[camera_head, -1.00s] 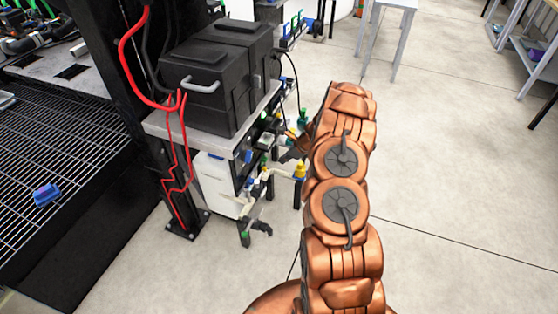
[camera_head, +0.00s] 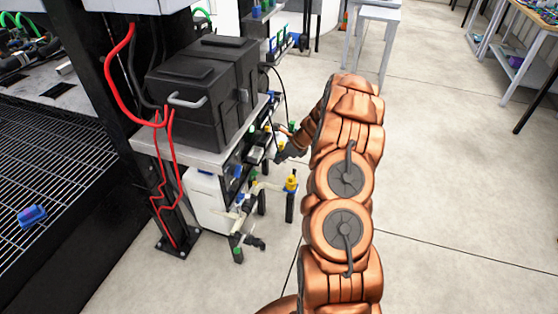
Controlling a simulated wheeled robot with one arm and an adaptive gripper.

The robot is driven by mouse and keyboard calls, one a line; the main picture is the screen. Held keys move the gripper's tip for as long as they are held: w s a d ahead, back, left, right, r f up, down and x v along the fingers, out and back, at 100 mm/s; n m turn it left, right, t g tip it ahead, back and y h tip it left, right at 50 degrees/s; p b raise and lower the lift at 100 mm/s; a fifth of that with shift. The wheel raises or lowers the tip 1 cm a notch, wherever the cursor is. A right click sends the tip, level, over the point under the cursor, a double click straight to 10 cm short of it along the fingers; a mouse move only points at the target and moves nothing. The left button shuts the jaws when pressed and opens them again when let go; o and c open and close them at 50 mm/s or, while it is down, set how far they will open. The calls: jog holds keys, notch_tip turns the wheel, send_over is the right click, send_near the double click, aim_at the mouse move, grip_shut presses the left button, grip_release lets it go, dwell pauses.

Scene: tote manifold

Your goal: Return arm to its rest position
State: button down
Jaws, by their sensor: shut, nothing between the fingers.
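My copper-coloured arm (camera_head: 345,200) rises from the bottom of the head view, with its elbow bent at the top near the middle. Its forearm folds down to the left behind the upper links. My gripper (camera_head: 282,153) is a small dark shape at the end of that forearm, beside the right side of the manifold cart. It is shut, and I see nothing held in it. Its fingertips are small and partly lost against the fittings behind, so I cannot tell if it touches them.
A cart (camera_head: 150,148) carries black cases (camera_head: 205,90), with a white container (camera_head: 215,205) below. Coloured valves and pipes (camera_head: 262,185) line its right side. Red hoses (camera_head: 160,190) hang by a black post. A blue part (camera_head: 32,216) lies on the grating.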

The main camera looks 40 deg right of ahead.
dwell(0.3)
jog(key=s+a+r+n+g+p, duration=0.1)
jog(key=s+a+r+n, duration=0.35)
jog(key=a+r, duration=0.3)
jog(key=s+a+r+n+g+y+p, duration=0.1)
jog(key=s+a+r+n+g, duration=0.1)
jog(key=s+a+r+n, duration=0.45)
jog(key=s+a+r+n+g+p, duration=0.1)
jog(key=a+r+n, duration=0.3)
jog(key=a+r, duration=0.55)
jog(key=s+a+r+n+g+h+p, duration=0.1)
jog(key=s+a+r+n, duration=0.2)
jog(key=s, duration=0.4)
jog(key=s+a+r+n+g+h, duration=0.1)
jog(key=s+a+n, duration=0.3)
jog(key=s, duration=0.3)
jog(key=s+d+r+n+h, duration=0.1)
jog(key=s+n, duration=0.2)
jog(key=s, duration=0.5)
jog(key=s+d+r+n+g+h+p, duration=0.1)
jog(key=s+r+n+h, duration=0.1)
jog(key=s, duration=0.6)
jog(key=shift+s+n+p, duration=0.3)
jog(key=shift+s+n, duration=0.1)
jog(key=shift+n, duration=0.5)
